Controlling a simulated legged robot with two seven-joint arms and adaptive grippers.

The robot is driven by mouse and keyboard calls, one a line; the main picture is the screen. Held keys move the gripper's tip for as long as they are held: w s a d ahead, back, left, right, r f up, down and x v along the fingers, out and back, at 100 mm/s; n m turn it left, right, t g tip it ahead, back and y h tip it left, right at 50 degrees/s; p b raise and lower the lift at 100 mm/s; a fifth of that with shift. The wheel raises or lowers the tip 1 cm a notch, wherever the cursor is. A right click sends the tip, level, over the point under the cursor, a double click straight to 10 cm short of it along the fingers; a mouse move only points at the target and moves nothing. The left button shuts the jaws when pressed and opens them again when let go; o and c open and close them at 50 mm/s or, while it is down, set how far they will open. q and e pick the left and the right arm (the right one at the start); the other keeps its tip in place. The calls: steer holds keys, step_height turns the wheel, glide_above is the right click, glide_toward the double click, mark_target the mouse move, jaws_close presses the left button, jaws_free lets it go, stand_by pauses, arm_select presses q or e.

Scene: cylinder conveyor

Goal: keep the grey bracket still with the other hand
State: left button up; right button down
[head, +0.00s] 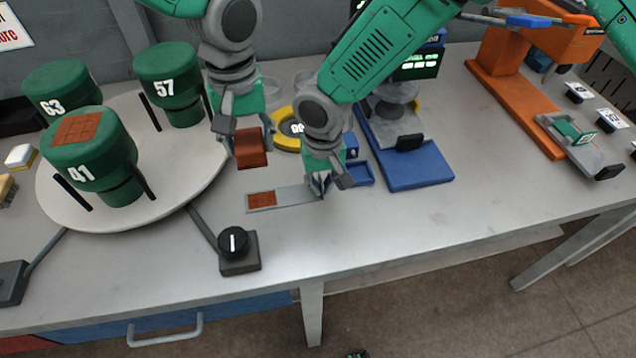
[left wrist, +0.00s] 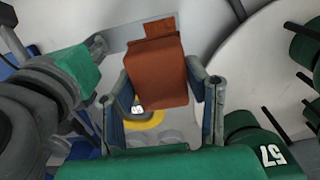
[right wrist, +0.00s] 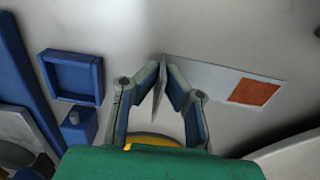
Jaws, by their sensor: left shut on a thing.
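The grey bracket (head: 287,195) lies flat on the table with a red-brown patch near its left end. In the right wrist view its upright flange (right wrist: 160,92) stands between the fingers of my right gripper (right wrist: 164,70). Those fingers have drawn together on the flange. My right gripper (head: 326,184) is at the bracket's right end in the head view. My left gripper (head: 243,140) is shut on a red-brown block (head: 252,150) and holds it above the table, behind the patch end. In the left wrist view the block (left wrist: 158,75) hides part of the bracket (left wrist: 125,48).
A round white turntable (head: 190,185) with green cylinders (head: 100,150) stands at the left. A black knob (head: 234,242) sits near the front edge. A blue base (head: 415,172) and an orange stand (head: 515,105) are at the right. The table front of the bracket is clear.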

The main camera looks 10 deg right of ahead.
arm_select(q)
steer(key=shift+d, duration=0.2)
glide_toward(248, 202)
steer(key=shift+a+f, duration=0.2)
steer(key=shift+f, duration=1.3)
steer(key=shift+a+f, duration=0.15)
steer(key=shift+f, duration=1.3)
steer(key=shift+f, duration=0.55)
stand_by(1.3)
steer(key=shift+w+d, duration=0.2)
steer(key=shift+d, duration=2.5)
steer(key=shift+a, duration=0.15)
steer(key=shift+s+a, duration=0.15)
steer(key=shift+a, duration=1)
steer(key=shift+s+a, duration=0.1)
steer(key=shift+a, duration=1)
